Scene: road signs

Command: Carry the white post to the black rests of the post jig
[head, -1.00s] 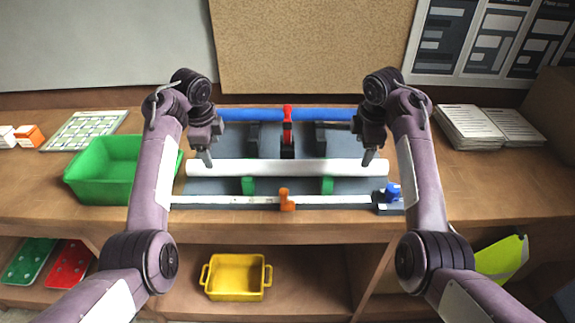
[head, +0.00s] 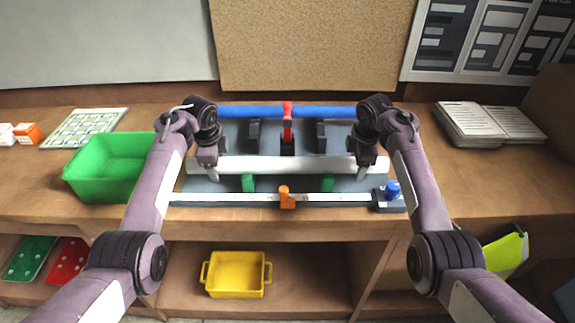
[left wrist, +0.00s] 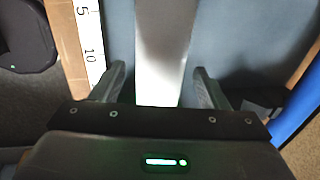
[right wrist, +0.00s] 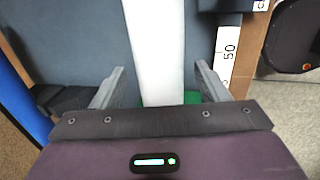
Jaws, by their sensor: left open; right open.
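The white post (head: 287,164) lies level across the front of the jig, above two green supports (head: 248,183) (head: 327,183). The black rests (head: 254,134) (head: 321,136) stand behind it, with nothing lying in them. My left gripper (head: 212,172) is at the post's left end, open, with the post (left wrist: 161,55) between its fingers (left wrist: 160,88) in the left wrist view. My right gripper (head: 363,172) is at the right end, also open, with the post (right wrist: 156,55) between its fingers (right wrist: 158,88) in the right wrist view.
A ruler strip (head: 235,198) with an orange stop (head: 286,197) runs along the front. A green bin (head: 95,185) stands left; papers (head: 470,122) lie right. A yellow tray (head: 236,275) is below.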

